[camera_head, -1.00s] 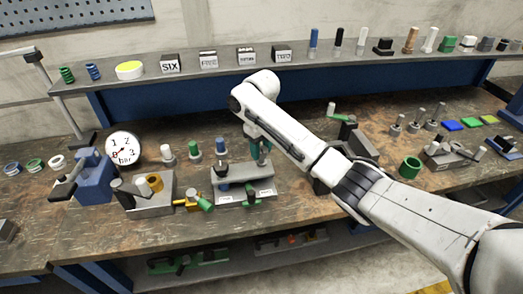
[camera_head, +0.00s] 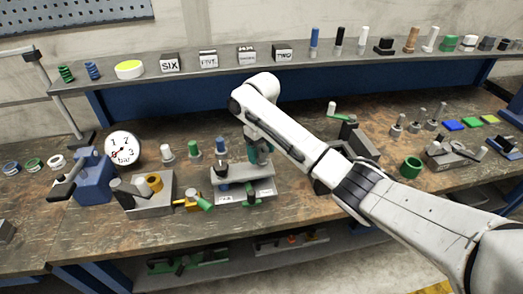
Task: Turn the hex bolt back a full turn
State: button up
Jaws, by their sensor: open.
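My gripper (camera_head: 259,155) is over the right part of a grey metal fixture (camera_head: 243,188) near the front middle of the bench. Its teal fingers point down behind and above the fixture. The gap between the fingers is too small to make out. I cannot pick out the hex bolt with certainty; my gripper and arm may hide it.
Green-topped (camera_head: 195,150) and white-topped (camera_head: 167,153) posts stand left of the fixture. A green ring (camera_head: 411,165) lies on the right.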

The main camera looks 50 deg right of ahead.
aim_at(261, 149)
notch_tip(261, 149, up, 10)
jog(key=shift+r+p, duration=0.25)
jog(key=shift+p, duration=0.15)
jog(key=shift+a, duration=0.1)
dwell(0.5)
jog(key=s+a+f+m+t+y+b, duration=0.15)
jog(key=s+a+f+m, duration=0.25)
jog(key=a+f+m, duration=0.55)
jog(key=s+a+f+m+t+y, duration=0.1)
jog(key=s+a+f+m+y, duration=0.15)
jog(key=a+f+m, duration=0.7)
jog(key=s+d+f+m+h, duration=0.1)
jog(key=s+f+m+h, duration=0.1)
jog(key=s+m, duration=0.6)
jog(key=s+d+f+m+g+h+b, duration=0.1)
jog(key=s+m, duration=0.8)
jog(key=s, duration=1.1)
notch_tip(261, 149, down, 2)
jog(key=shift+s+f+h, duration=0.15)
jog(key=shift+h, duration=0.45)
